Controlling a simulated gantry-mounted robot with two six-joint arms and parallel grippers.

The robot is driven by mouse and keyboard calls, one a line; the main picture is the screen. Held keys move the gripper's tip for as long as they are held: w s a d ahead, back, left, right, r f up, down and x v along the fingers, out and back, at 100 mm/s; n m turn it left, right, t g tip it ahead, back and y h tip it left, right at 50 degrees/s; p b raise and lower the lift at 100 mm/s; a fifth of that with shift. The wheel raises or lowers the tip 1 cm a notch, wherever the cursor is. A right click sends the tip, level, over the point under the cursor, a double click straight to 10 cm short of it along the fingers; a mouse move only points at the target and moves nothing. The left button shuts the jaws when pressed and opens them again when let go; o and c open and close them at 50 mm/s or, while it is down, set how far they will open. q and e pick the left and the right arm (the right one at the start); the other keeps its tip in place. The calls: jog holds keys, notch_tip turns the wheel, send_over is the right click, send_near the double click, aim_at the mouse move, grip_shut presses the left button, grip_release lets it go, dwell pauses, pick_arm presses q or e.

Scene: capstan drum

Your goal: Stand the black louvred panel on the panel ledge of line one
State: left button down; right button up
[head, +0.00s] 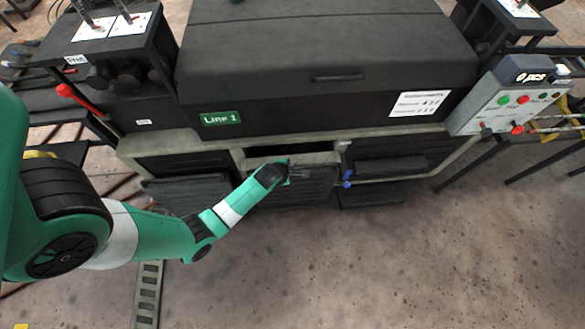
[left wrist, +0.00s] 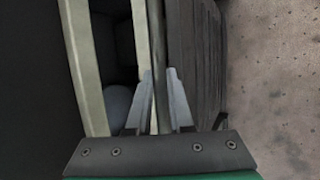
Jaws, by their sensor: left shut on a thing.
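The black louvred panel (head: 298,193) is upright in front of the middle opening (head: 290,150) of the machine with the green "Line 1" sign (head: 221,118). My left gripper (head: 291,173) is at the panel's upper edge. In the left wrist view, the left gripper's fingers (left wrist: 160,100) are on either side of the panel's top edge, shut on it, and the louvred face (left wrist: 197,70) is to the right. The panel's lower edge is not clear, and I cannot tell whether it touches a support. I cannot clearly make out the panel ledge. My right gripper is not in view.
Dark panels (head: 385,167) front the bays on either side of the opening. A blue handle (head: 347,178) is just right of the held panel. A control box (head: 512,97) stands at the right. The floor (head: 370,270) in front is mostly clear.

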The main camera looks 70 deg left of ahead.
pick_arm(q)
jog(key=shift+w+a+f+b, duration=0.1)
jog(key=shift+w+f+b, duration=0.05)
jog(key=shift+f+b, duration=0.15)
dwell(0.8)
jog(key=c, duration=0.7)
grip_release()
